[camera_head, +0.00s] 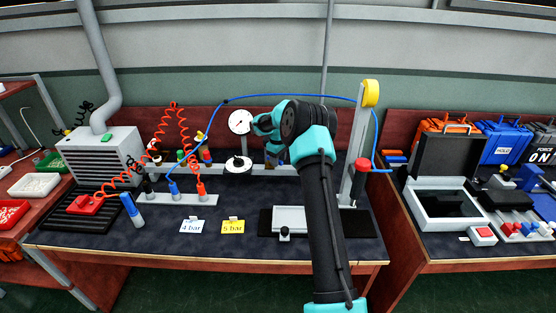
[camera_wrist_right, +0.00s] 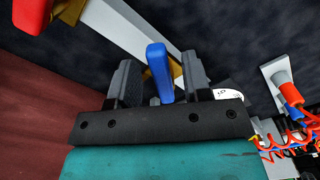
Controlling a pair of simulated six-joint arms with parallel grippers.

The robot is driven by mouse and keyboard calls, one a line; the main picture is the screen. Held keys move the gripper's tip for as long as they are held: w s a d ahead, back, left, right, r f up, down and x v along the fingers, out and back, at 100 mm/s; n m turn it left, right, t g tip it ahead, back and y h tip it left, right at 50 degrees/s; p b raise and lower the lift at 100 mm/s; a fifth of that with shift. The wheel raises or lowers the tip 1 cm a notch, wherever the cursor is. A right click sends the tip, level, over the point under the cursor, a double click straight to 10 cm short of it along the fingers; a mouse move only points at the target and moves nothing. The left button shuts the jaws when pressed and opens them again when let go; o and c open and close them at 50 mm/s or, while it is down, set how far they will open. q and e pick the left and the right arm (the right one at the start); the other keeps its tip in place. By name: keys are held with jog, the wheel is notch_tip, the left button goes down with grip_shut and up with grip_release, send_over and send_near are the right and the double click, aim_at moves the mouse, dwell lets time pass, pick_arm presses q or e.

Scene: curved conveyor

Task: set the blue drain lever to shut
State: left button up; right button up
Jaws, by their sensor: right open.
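The blue drain lever (camera_wrist_right: 160,71) shows in the right wrist view, standing up beside a pale metal bar (camera_wrist_right: 135,28). My right gripper (camera_wrist_right: 163,66) has its two dark fingers on either side of the lever, with a small gap showing on each side. In the head view my right gripper (camera_head: 272,154) is behind the bench's middle, right of the white gauge (camera_head: 240,122), and its arm hides much of that spot. The lever's base and its contact with the fingers are hidden. My left gripper is not in view.
A red handle (camera_wrist_right: 30,14) is close by at upper left in the wrist view. A yellow-capped post (camera_head: 371,94) and a blue hose (camera_head: 300,96) stand near my right arm. Cards reading 4 bar (camera_head: 192,226) and 5 bar (camera_head: 233,227) lie at the front.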

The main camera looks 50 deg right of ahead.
grip_shut()
dwell(0.6)
